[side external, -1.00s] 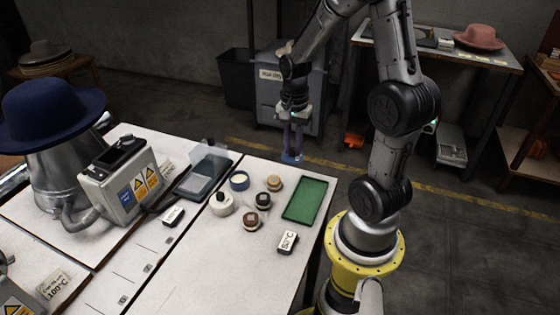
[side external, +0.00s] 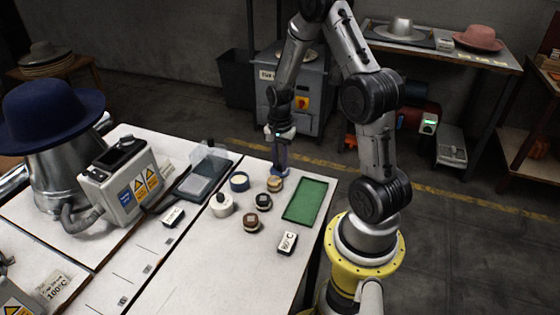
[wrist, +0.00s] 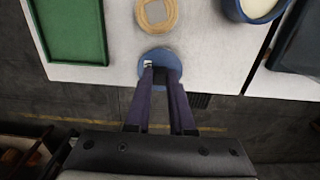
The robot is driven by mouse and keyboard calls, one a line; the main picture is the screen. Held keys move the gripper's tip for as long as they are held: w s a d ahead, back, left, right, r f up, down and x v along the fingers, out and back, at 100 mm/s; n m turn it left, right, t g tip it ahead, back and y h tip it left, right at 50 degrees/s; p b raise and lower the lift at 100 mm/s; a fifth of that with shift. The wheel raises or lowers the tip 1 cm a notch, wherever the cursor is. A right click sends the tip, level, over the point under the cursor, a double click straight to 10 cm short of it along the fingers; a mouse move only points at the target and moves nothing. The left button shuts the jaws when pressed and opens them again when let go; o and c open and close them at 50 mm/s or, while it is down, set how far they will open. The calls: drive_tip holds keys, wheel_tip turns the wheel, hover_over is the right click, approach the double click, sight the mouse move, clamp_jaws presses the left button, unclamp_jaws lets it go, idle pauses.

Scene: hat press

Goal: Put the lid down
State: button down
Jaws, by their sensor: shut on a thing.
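The round blue lid (wrist: 158,52) is pinched between the dark fingers of my gripper (wrist: 161,76). In the wrist view it overlaps the table edge, just short of a tan round piece. In the side view, my gripper (side external: 279,168) is low at the table's far edge, close behind the tan round piece (side external: 275,184). I cannot tell whether the lid touches the table. An open blue pot with cream contents (side external: 239,181) stands to the left; it also shows at the top right of the wrist view (wrist: 252,12).
A green tray (side external: 306,201) lies right of the tan piece. Two dark-topped round pieces (side external: 257,211), a white pot with a black knob (side external: 221,205) and a label block (side external: 287,242) stand nearer. A dark flat box with a clear raised cover (side external: 203,172) is at left.

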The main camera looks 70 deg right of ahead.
sight(280, 163)
drive_tip(key=shift+f, duration=0.15)
drive_tip(key=c, duration=0.8)
unclamp_jaws()
drive_tip(key=a+r+n+t, duration=0.1)
drive_tip(key=a+r+n, duration=0.15)
drive_tip(key=r, duration=0.65)
drive_tip(key=a+r+n, duration=0.2)
drive_tip(key=a+r, duration=0.2)
drive_tip(key=r, duration=0.5)
drive_tip(key=s+a+r+n+t, duration=0.1)
drive_tip(key=s+a+r+n, duration=0.1)
drive_tip(key=s+a+n, duration=0.2)
drive_tip(key=s+a+r+n+t, duration=0.2)
drive_tip(key=s+a+n, duration=0.2)
drive_tip(key=a+n, duration=0.1)
drive_tip(key=s+a+r+n+t, duration=0.1)
drive_tip(key=s+a+r+n, duration=0.1)
drive_tip(key=s+a+n, duration=0.2)
drive_tip(key=shift+a+r+n+t, duration=0.15)
drive_tip(key=shift+a+r, duration=0.05)
drive_tip(key=shift+a, duration=0.3)
drive_tip(key=shift+a+r+n+t, duration=0.1)
drive_tip(key=shift+a+r+t, duration=0.1)
drive_tip(key=shift+a, duration=0.3)
